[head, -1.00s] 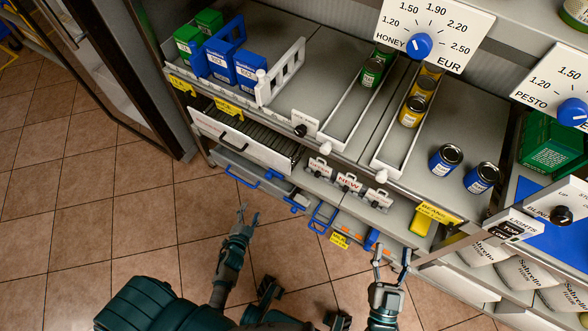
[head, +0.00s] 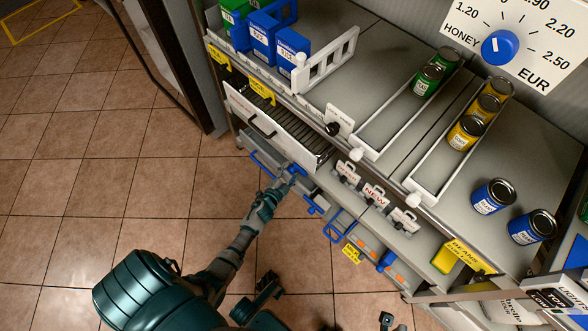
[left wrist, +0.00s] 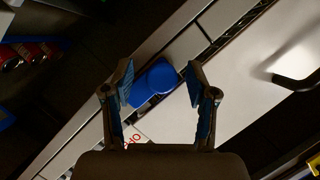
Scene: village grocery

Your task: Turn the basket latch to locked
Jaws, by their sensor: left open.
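The blue latch (left wrist: 158,78), with a round knob and a flat arm, shows in the left wrist view on a pale panel with partly hidden red lettering. My left gripper (left wrist: 159,76) is open, its two blue-padded fingers on either side of the latch; contact is not clear. In the head view my left gripper (head: 286,181) reaches up to the blue latch on the basket front, covering part of it. Which position the latch points to is unclear. A dark tip at the bottom edge seems to be my right gripper (head: 387,321); its jaw is unclear.
A white drawer front with a dark handle (head: 262,127) is above the basket's blue handle (head: 262,165). Shelf edges with price tags, cans and blue boxes (head: 291,51) are higher up. White clips (head: 375,194) are to the right. Open tiled floor (head: 110,190) lies left.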

